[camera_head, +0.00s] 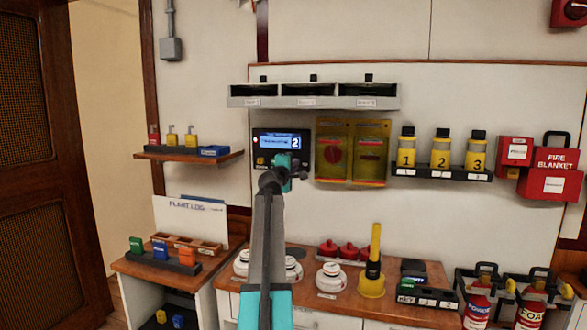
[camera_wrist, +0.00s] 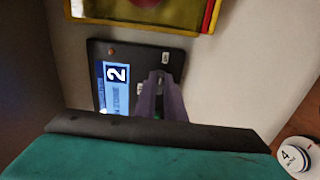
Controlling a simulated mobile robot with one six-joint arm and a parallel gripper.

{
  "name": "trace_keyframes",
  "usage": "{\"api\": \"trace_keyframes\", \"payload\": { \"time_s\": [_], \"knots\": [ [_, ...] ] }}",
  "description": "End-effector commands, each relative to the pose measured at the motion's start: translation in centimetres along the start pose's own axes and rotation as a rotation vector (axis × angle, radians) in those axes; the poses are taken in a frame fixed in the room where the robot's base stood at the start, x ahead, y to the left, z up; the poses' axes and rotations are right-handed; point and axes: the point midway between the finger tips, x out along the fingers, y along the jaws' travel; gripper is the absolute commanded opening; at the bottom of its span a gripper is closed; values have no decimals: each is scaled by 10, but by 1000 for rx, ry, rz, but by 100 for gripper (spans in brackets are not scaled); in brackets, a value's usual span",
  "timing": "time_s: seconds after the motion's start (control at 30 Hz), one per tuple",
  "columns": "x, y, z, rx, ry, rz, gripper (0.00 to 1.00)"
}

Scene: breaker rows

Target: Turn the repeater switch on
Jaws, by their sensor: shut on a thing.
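The repeater panel (camera_head: 262,134) is a dark box on the white wall with a lit blue display and a large "2". It also shows in the wrist view (camera_wrist: 96,50), turned sideways. My gripper (camera_head: 293,168) is at the panel's lower right. In the wrist view, the purple fingers of my gripper (camera_wrist: 160,84) are closed together on the repeater switch, a small part on the panel face. The fingers hide most of the switch, so I cannot tell its position. Two small pale labels (camera_wrist: 165,57) sit beside the fingertips, too blurred to read.
A yellow-framed case (camera_head: 332,150) hangs just right of the panel. Numbered yellow canisters (camera_head: 440,150) stand on a shelf further right. A grey three-bay rack (camera_head: 313,103) is above. The counter (camera_head: 415,312) below holds white detectors (camera_head: 331,276) and a yellow plunger-like tool (camera_head: 372,284).

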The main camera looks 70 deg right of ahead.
Motion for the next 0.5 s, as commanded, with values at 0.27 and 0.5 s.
{"api": "trace_keyframes", "payload": {
  "time_s": [0.27, 0.5],
  "knots": [
    [1, 2, 1, 1, 0, 2, 28],
    [0, 1, 0, 0, 0, 1, 28]
  ]
}}
